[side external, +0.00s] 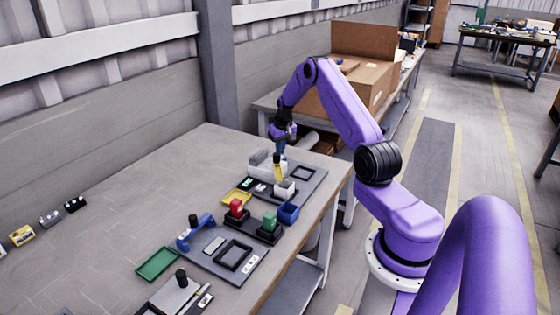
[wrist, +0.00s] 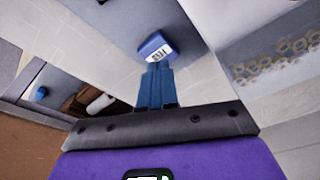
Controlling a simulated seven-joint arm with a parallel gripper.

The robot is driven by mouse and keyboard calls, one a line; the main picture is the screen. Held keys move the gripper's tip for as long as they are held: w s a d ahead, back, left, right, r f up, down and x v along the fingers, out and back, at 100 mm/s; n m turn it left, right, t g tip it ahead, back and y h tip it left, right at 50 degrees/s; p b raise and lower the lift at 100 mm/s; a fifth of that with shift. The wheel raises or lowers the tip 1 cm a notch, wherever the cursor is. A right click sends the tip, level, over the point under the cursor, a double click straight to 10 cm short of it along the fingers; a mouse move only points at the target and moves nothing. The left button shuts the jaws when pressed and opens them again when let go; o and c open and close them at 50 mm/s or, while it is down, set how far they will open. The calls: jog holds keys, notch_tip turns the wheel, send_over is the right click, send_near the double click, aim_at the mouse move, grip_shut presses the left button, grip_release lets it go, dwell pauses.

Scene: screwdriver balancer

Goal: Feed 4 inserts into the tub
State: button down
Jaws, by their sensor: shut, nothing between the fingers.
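My gripper (side external: 282,150) has blue fingers and is shut and empty, hanging above the far part of the table by a yellow-handled screwdriver (side external: 277,170). The shut fingers also show in the wrist view (wrist: 157,72). Beyond their tips lies a blue box-like thing (wrist: 153,44) with a white printed label. A small blue open tub (side external: 288,212) stands near the table's right edge, but I cannot tell if it is the same thing. A yellow tray (side external: 237,197) and a green tray (side external: 157,263) lie on the table. I cannot make out which small pieces are inserts.
Red (side external: 236,207) and green (side external: 269,220) blocks stand on dark bases mid-table. A blue clamp-like fixture (side external: 195,233) and a dark square frame (side external: 234,255) are nearer. Cardboard boxes (side external: 365,82) fill the bench behind. The table's left part is mostly clear.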

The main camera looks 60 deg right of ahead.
jog(key=shift+r, duration=2.45)
notch_tip(320, 180, up, 6)
jog(key=shift+f, duration=5.7)
jog(key=shift+f, duration=0.8)
jog(key=shift+r, duration=3.5)
